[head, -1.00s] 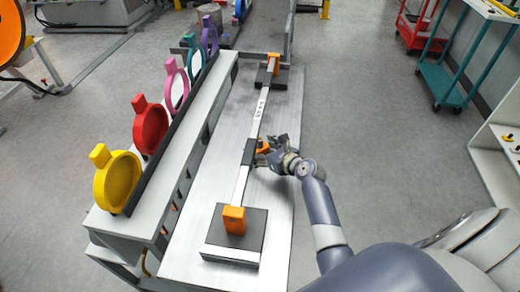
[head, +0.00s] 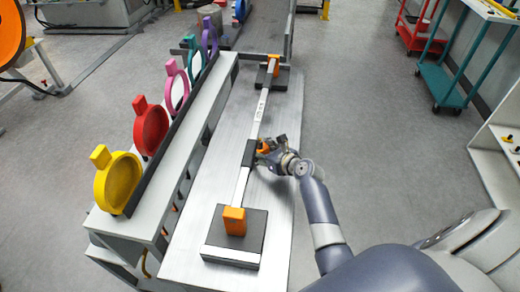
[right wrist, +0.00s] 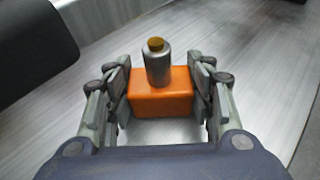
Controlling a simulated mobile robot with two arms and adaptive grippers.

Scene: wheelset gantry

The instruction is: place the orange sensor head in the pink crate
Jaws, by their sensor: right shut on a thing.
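The orange sensor head (right wrist: 160,103) is an orange block with a silver cylinder and a brass tip. In the right wrist view it sits between the two fingers of my right gripper (right wrist: 163,85), which is shut on its sides. In the head view the orange of the sensor head (head: 263,146) shows at the tips of my right gripper (head: 269,147), low over the metal bench, close beside a dark block on the measuring bar. I cannot tell whether it touches the bench. I see no pink crate in either view. My left gripper is out of view.
The long bar (head: 257,120) runs along the bench (head: 188,235) between two dark end blocks with orange parts. A rack left of it holds several coloured rings, including yellow (head: 118,182), red and pink. Carts (head: 440,85) stand at the upper right. The floor between is clear.

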